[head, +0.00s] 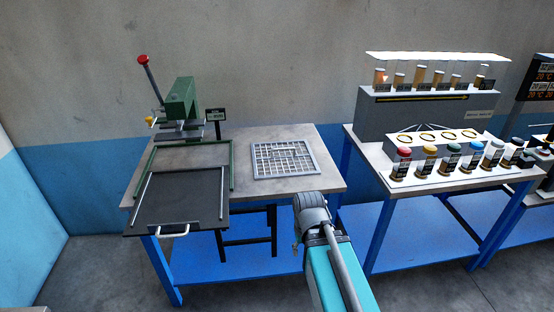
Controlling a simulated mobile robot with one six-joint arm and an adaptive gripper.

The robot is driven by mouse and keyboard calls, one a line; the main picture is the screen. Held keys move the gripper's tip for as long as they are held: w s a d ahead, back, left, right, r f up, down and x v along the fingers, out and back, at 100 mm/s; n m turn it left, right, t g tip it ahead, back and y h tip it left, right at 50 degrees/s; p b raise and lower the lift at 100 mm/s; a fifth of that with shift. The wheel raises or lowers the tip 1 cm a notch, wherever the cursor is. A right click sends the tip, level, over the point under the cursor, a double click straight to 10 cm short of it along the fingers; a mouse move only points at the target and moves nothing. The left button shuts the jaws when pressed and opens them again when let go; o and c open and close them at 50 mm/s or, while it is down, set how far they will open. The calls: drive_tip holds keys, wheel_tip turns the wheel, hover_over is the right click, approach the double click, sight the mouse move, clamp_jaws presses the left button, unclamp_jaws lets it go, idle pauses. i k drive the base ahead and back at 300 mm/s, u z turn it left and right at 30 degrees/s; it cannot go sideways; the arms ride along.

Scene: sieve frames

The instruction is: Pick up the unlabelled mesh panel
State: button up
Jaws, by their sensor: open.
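One mesh panel (284,158) lies flat on the left table, right of the press. It is a light grey square frame with a grid of bars, and some of its cells look filled. I see no readable label on it. My arm (335,268) reaches up from the bottom, with a dark joint in front of the table's near right edge, below and right of the panel. No fingers of my gripper show. Nothing of mine appears to touch the panel.
A green press (181,99) with a red-knobbed lever stands behind a dark pull-out tray (180,208) with a handle. A small black sign (216,113) stands beside it. The left table (328,174) is bare around the panel. Several capped jars stand on the right table's rack (437,176).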

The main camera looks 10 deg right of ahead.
sight(310, 154)
drive_tip(key=z, duration=0.1)
drive_tip(key=i, duration=1)
drive_tip(key=u, duration=0.05)
